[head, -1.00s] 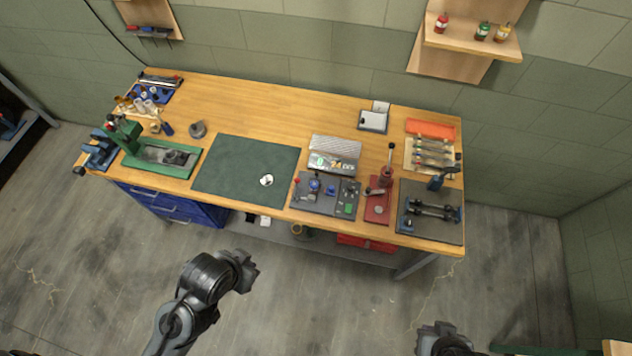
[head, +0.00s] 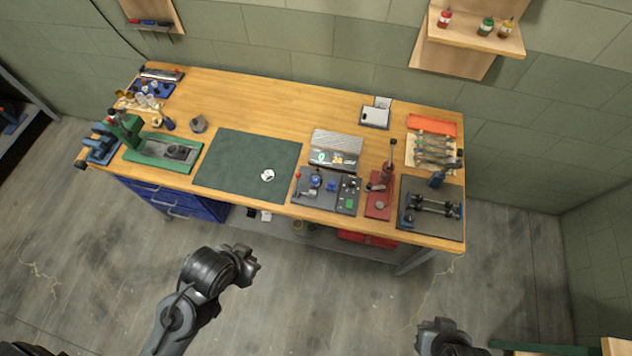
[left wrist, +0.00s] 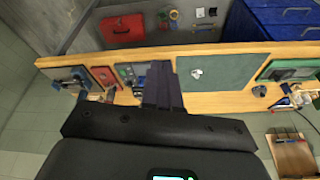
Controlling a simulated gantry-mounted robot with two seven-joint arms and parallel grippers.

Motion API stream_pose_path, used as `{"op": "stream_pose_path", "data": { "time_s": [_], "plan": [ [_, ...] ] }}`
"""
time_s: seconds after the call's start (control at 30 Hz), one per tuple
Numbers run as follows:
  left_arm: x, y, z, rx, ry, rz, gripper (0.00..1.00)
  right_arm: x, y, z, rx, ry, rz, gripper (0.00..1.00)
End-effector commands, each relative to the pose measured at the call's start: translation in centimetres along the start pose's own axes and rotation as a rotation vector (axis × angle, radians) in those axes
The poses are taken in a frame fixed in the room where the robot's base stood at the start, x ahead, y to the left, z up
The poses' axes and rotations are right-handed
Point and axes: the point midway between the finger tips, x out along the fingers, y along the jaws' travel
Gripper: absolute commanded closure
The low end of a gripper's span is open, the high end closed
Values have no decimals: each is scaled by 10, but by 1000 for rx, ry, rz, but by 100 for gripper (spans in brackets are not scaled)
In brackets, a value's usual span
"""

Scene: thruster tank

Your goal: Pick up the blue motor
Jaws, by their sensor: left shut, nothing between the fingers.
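In the head view, two small blue parts sit on a dark grey fixture at the bench's front middle: a round one (head: 316,181) and a smaller one (head: 333,186). They are too small for me to tell which is the motor. My left gripper (head: 250,266) is in front of the bench, over the floor, apart from everything. In the left wrist view its dark fingers (left wrist: 163,92) are shut and empty, and overlap part of the fixture. My right gripper (head: 440,327) is at the bottom right, away from the bench; its jaw opening cannot be made out.
A dark green mat (head: 225,160) with a small white round part (head: 267,175) lies left of the fixture. A red press (head: 379,205) and a dark plate (head: 420,225) stand to its right. A silver box (head: 335,145) is behind. A green press (head: 135,145) is far left.

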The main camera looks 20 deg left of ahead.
Motion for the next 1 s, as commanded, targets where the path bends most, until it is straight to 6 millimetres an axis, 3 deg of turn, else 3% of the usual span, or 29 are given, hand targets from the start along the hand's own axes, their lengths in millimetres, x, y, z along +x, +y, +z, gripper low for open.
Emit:
{"op": "stream_pose_path", "data": {
  "time_s": [0.13,0.47,0.77,1.0],
  "plan": [
    [0,0,0,0,0,0,100,0,0,0,0,0,0,100],
    [0,0,0,0,0,0,50,0,-1,0,4,1,-3,100],
    [0,0,-1,-5,5,0,50,0,-2,-1,9,2,-7,100],
    [8,-1,-31,-40,171,2,50,0,-2,-1,9,2,-7,100]
  ]
}}
